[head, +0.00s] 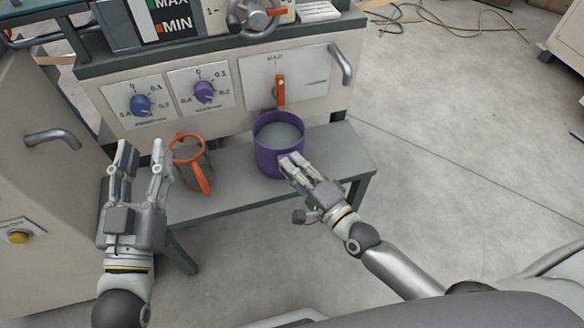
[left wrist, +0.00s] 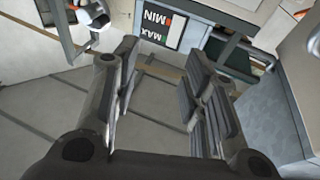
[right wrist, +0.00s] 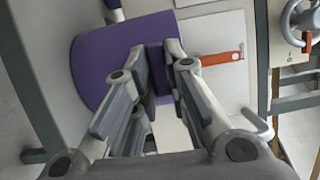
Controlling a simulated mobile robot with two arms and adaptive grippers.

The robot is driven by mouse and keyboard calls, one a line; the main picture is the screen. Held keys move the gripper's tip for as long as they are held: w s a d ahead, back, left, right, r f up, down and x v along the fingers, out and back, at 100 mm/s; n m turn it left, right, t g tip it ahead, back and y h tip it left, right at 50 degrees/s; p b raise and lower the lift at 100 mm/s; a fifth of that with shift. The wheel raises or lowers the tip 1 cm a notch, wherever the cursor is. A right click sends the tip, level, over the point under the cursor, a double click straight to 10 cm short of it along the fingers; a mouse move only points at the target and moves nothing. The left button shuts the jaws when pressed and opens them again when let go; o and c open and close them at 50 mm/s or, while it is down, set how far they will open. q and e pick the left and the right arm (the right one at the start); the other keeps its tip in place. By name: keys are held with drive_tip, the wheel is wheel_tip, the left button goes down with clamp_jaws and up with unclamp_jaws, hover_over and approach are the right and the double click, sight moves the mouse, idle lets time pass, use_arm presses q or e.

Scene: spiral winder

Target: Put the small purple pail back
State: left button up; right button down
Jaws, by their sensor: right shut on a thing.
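The small purple pail (head: 265,158) is upright over the grey bench (head: 345,150), below the orange lever. It looks grey inside; I cannot tell whether that is contents or its bottom. My right gripper (head: 289,162) is shut on the pail's handle at its near right side. In the right wrist view the pail (right wrist: 105,62) shows beyond the fingers, with its handle between them. I cannot tell whether its base touches the bench. My left gripper (head: 142,148) is open and empty, left of the grey jug with the orange rim and handle.
The grey jug (head: 188,172) stands on the bench's left part, between my left gripper and the pail.

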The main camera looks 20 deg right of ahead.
drive_tip(key=shift+s+d+r, duration=0.2)
drive_tip(key=shift+r, duration=0.1)
use_arm(q)
drive_tip(key=shift+s+r+t+h, duration=0.2)
drive_tip(key=shift+r+t, duration=0.1)
drive_tip(key=shift+r, duration=0.3)
drive_tip(key=shift+s+r+t+h, duration=0.2)
drive_tip(key=shift+r+t, duration=0.1)
drive_tip(key=shift+r, duration=0.25)
drive_tip(key=shift+r, duration=0.15)
use_arm(e)
drive_tip(key=shift+f, duration=0.15)
drive_tip(key=c, duration=1.5)
unclamp_jaws()
drive_tip(key=shift+f, duration=0.2)
use_arm(q)
drive_tip(key=shift+s, duration=0.1)
use_arm(e)
drive_tip(key=shift+o, duration=0.2)
drive_tip(key=shift+r, duration=0.1)
